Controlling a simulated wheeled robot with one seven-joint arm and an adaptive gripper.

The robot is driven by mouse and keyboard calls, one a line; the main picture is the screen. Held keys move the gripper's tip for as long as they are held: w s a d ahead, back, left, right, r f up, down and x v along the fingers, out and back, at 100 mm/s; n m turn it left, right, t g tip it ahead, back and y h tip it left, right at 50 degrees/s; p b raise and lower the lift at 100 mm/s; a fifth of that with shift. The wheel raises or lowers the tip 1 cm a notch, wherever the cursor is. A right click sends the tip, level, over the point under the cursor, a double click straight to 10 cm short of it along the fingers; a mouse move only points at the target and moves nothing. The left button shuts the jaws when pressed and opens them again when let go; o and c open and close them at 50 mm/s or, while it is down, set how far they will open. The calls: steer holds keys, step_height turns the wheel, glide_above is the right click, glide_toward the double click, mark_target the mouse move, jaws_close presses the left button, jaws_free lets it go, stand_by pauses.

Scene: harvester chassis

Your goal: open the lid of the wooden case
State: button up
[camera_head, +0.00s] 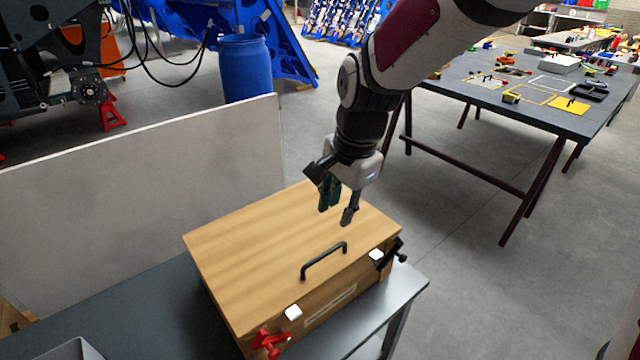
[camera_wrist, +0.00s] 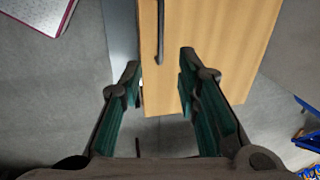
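The wooden case (camera_head: 235,255) sits on a grey table with its flat light-wood lid down. A black bar handle (camera_head: 324,260) is on the lid near its front edge; in the wrist view the handle (camera_wrist: 160,30) is a thin dark bar beyond my fingers. My gripper (camera_head: 338,208) is open and empty, above the right rear part of the lid and apart from the handle. In the wrist view my gripper (camera_wrist: 159,62) shows its two fingers spread, with the end of the wooden lid (camera_wrist: 215,50) beyond them.
A red clamp (camera_head: 268,341) and a black clamp (camera_head: 391,254) sit at the case's front corners, with white tabs (camera_head: 293,313) nearby. A pale panel (camera_head: 140,190) stands behind the case. A tool-covered table (camera_head: 540,120) is at the right; floor lies between.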

mark_target(326, 252)
steer(key=f, duration=0.4)
steer(key=w+a+f, duration=0.1)
steer(key=f, duration=0.4)
steer(key=w+f+b, duration=0.1)
steer(key=f, duration=0.3)
steer(key=shift+w+a+f, duration=0.15)
steer(key=shift+a+f, duration=0.2)
steer(key=shift+a, duration=0.05)
steer(key=shift+c, duration=0.6)
jaws_close()
